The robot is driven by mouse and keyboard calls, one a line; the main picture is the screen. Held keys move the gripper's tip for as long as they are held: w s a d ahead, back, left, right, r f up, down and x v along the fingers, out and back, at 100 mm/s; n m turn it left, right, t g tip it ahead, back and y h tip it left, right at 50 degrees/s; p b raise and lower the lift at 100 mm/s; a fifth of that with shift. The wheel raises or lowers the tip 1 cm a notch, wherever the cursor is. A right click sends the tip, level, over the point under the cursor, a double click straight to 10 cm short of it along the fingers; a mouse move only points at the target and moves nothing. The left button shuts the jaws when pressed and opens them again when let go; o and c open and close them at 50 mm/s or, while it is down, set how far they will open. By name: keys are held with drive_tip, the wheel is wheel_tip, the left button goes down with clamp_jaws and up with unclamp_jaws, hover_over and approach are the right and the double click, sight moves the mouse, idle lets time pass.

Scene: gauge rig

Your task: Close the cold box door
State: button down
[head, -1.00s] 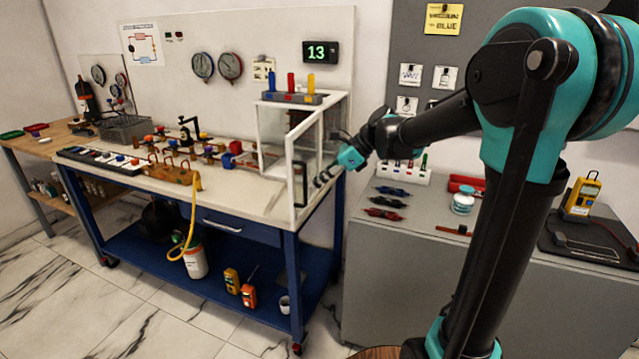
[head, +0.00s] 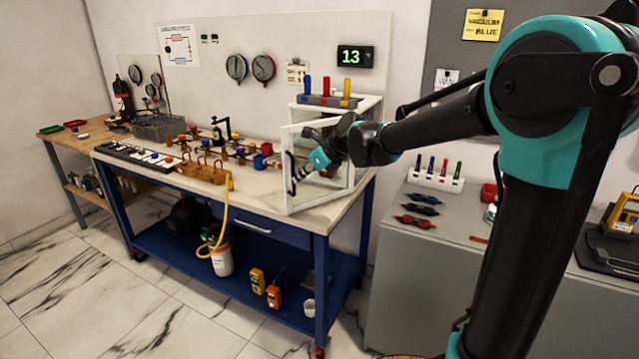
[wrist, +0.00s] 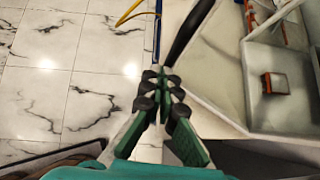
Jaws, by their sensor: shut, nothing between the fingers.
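The cold box (head: 366,101) is a white-framed clear box at the right end of the workbench. Its glazed door (head: 318,200) stands open, with a black upright handle (head: 289,173) on its left edge. My gripper (head: 296,174) is shut and empty. In the head view it overlaps the door pane close to the handle; I cannot tell whether it touches. The wrist view shows my shut fingertips (wrist: 163,80) beside a dark bar, probably the handle (wrist: 190,30). A red block (wrist: 275,83) shows inside the box to the right.
The workbench carries a manifold (head: 203,170) with a yellow hose. A rack with coloured cylinders (head: 328,100) sits on top of the cold box. A grey cabinet (head: 425,260) with tools stands to the right. The tiled floor in front is clear.

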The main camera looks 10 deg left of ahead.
drive_tip(key=w+a, duration=0.6)
drive_tip(key=w, duration=0.6)
drive_tip(key=w+a, duration=0.5)
drive_tip(key=w, duration=0.7)
drive_tip(key=shift+w+a, duration=0.3)
drive_tip(key=shift+a, duration=0.05)
